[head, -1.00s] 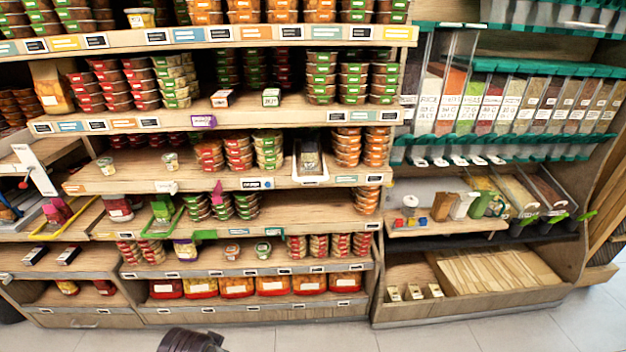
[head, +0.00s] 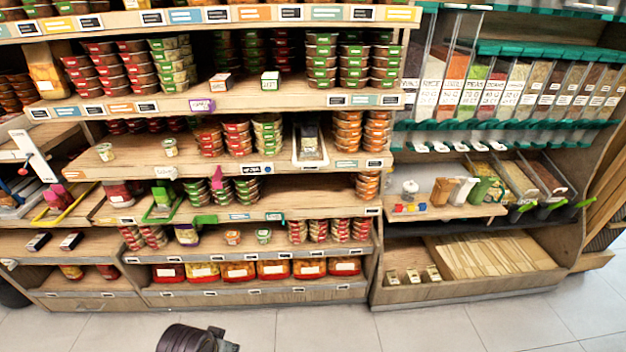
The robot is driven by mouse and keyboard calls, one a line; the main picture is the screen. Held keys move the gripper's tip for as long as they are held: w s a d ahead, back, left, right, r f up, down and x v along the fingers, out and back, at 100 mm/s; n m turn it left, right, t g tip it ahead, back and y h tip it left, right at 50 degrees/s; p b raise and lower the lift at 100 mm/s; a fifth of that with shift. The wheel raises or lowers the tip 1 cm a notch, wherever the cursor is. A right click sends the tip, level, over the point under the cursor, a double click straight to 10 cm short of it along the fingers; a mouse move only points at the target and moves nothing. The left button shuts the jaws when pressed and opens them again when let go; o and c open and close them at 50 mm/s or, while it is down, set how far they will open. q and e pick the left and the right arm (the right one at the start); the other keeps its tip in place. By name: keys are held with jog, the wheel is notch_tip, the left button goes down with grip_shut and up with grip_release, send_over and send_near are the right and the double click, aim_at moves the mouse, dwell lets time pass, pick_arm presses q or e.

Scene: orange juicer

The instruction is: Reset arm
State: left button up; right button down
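Neither of my grippers can be made out in the head view. A dark, ribbed round part with a grey piece beside it shows at the bottom edge, left of the middle; it looks like part of my own arm, and no fingers are visible on it. No orange juicer can be made out among the shelves.
A wooden shelf unit (head: 300,191) with stacked tubs and jars fills the left and middle. Clear bulk dispensers (head: 470,85) hang at upper right above a low wooden bin (head: 490,257). The tiled floor (head: 320,328) in front is clear.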

pick_arm(q)
jog(key=s+f+g, duration=0.1)
jog(key=s+f, duration=0.1)
jog(key=f, duration=1.3)
jog(key=s+f, duration=0.3)
jog(key=f, duration=1.3)
jog(key=s+a+f, duration=0.2)
jog(key=s+f, duration=0.6)
jog(key=s, duration=0.2)
jog(key=s+a+f+g, duration=0.1)
jog(key=s+a+f, duration=0.1)
jog(key=s+f, duration=0.7)
jog(key=shift+s+a+f, duration=0.15)
jog(key=shift+s+f, duration=0.15)
jog(key=shift+s, duration=0.7)
